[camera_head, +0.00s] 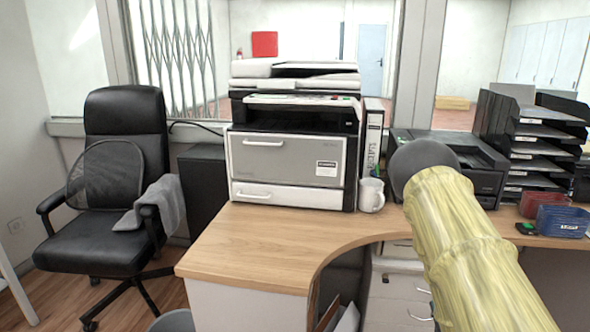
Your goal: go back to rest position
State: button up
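The task names no object, only a rest position. My own arm, in a pale yellow cover, rises from the lower right over the counter and ends in a rounded dark grey part in front of the black printer (465,158). My gripper's fingers do not show, so I cannot see whether they hold anything. The arm hides part of the printer and of the counter's right side.
A wooden counter (250,240) curves across the middle; its left top is clear. On it stand a large copier (290,160), a white mug (371,195), a binder (373,140), black trays (535,140), and red and blue boxes (563,222). A black chair (115,190) stands left.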

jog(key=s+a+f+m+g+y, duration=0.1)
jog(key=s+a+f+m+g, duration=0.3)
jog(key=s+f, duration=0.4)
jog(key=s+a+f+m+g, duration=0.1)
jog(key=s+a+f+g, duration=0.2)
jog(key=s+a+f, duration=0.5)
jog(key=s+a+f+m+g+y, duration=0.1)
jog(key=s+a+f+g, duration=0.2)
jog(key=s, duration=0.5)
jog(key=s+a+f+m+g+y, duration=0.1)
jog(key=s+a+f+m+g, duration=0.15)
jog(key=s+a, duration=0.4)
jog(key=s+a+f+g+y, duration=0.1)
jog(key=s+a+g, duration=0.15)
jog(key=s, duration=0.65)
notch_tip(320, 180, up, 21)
jog(key=p, duration=2.1)
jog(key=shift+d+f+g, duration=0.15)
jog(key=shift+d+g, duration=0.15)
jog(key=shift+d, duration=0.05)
